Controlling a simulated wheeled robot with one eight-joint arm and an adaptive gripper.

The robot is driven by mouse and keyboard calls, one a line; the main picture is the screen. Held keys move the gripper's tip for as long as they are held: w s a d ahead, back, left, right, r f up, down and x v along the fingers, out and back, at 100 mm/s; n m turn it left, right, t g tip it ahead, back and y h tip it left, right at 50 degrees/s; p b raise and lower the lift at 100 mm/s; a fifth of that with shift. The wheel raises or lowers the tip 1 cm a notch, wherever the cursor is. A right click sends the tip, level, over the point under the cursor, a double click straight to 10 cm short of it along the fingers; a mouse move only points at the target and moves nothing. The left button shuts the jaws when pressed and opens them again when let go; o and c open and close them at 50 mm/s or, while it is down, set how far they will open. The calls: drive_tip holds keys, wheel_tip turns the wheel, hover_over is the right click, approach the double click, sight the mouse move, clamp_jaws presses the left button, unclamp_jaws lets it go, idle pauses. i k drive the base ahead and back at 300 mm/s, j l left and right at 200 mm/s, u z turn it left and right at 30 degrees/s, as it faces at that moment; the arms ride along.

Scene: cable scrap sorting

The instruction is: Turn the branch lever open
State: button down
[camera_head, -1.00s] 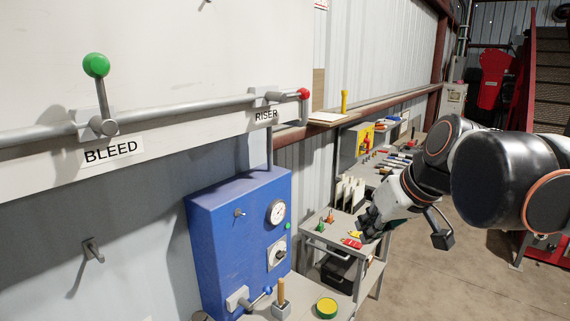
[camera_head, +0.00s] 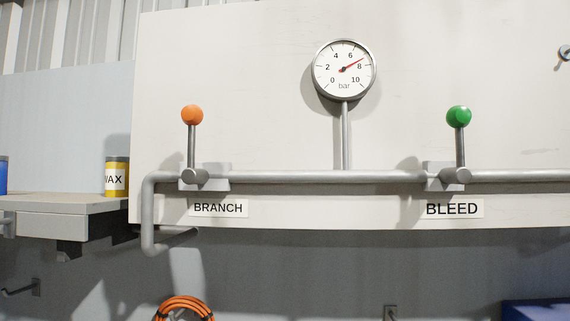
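The branch lever (camera_head: 191,143) has an orange ball knob and stands upright on its valve, at the left part of the grey pipe (camera_head: 310,177). The BRANCH label (camera_head: 218,208) is just below it. My gripper is not in the head view now, and no part of my arm shows.
The bleed lever (camera_head: 459,142), with a green knob, stands upright to the right. A pressure gauge (camera_head: 344,69) reads between 6 and 8 bar. A shelf (camera_head: 60,227) with a yellow WAX tin (camera_head: 117,177) is at left. An orange coil (camera_head: 184,309) hangs below.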

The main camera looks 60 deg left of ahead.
sight(191, 115)
drive_tip(key=u, duration=2.7)
